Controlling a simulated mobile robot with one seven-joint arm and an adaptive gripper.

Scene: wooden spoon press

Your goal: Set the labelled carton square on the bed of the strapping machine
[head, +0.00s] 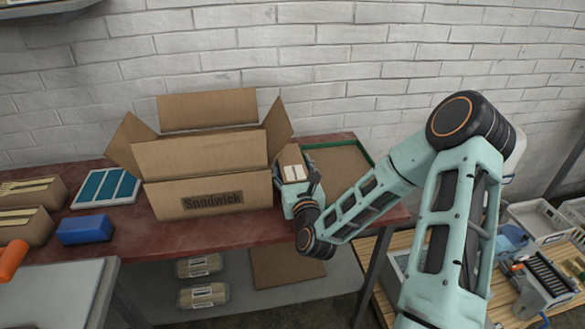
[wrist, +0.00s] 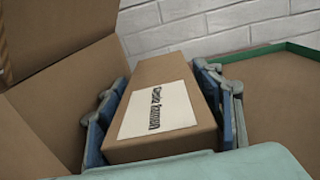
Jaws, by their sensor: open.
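A small brown carton (wrist: 165,75) with a white printed label lies in the middle of the wrist view. My gripper (wrist: 168,105) is open, with one blue finger on each side of the carton. I cannot tell whether the fingers touch it. In the head view my gripper (head: 300,188) is at the red table, just right of the large open box, and the carton (head: 290,155) shows partly behind it. Its underside is hidden. I cannot identify the strapping machine for certain; a grey flat bed (head: 50,290) shows at the lower left.
The large open box (head: 213,195) marked "Snudwick" stands close left of my gripper. A green-edged tray (head: 340,162) is close on the right. A blue block (head: 85,230), a teal-striped panel (head: 105,188) and brown boxes (head: 25,222) are left. Equipment (head: 540,280) crowds the right bench.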

